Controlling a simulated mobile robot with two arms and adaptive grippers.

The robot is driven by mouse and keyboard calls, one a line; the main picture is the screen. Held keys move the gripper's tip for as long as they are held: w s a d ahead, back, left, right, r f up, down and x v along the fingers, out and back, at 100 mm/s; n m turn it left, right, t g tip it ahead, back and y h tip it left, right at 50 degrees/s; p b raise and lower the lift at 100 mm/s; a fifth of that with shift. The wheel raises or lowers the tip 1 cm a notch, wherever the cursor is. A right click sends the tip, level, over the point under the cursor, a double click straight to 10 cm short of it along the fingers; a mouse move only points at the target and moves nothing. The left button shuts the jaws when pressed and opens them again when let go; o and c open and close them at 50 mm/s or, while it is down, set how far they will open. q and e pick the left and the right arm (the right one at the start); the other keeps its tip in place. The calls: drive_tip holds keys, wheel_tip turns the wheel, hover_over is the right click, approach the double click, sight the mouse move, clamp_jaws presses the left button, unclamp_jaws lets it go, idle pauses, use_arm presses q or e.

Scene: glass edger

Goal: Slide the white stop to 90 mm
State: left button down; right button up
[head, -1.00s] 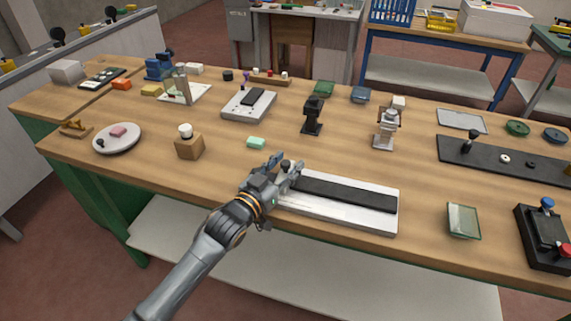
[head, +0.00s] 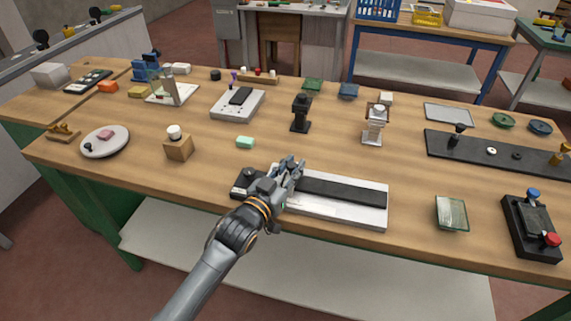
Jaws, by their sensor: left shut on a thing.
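The edger (head: 340,208) is a long white base with a black strip along its top, near the front edge of the bench. Its left end is dark with a black knob (head: 249,174). My left gripper (head: 290,168) is over the left part of the edger, by the near end of the black strip, and is shut on the white stop. The fingers hide the stop, so its exact place and any scale marks cannot be read. My right gripper is not in view.
A glass piece (head: 451,213) and a black unit with blue and red knobs (head: 531,230) stand to the right. A wooden block with a white knob (head: 178,150) stands to the left.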

use_arm(q)
drive_tip(key=shift+f, duration=0.1)
drive_tip(key=c, duration=1.1)
unclamp_jaws()
drive_tip(key=shift+c, duration=0.2)
drive_tip(key=shift+s+a, duration=0.1)
drive_tip(key=v, duration=1.2)
